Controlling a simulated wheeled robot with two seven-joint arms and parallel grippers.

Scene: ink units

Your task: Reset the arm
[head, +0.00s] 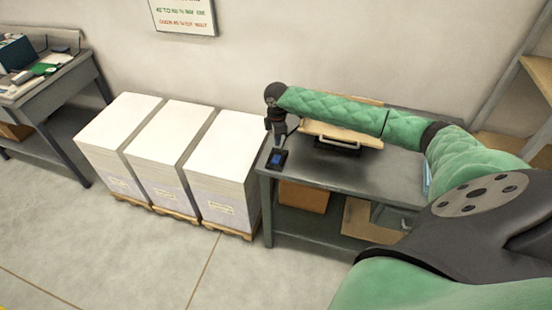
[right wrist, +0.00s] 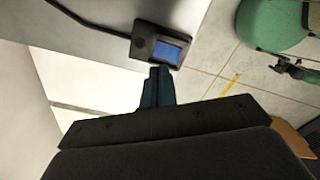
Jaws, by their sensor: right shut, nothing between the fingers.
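My right arm (head: 335,108), in a green quilted sleeve, reaches across the grey table from the right in the head view. My right gripper (head: 277,138) hangs down over the table's left end, just above and behind a small black device with a blue screen (head: 277,159). In the right wrist view my right gripper (right wrist: 158,84) has its fingers together and empty. The device (right wrist: 160,46) lies just beyond the fingertips there; I cannot tell whether they touch it. My left gripper is not in the head view.
Another desk (head: 60,80) is at far left. The floor (head: 120,255) in front is clear.

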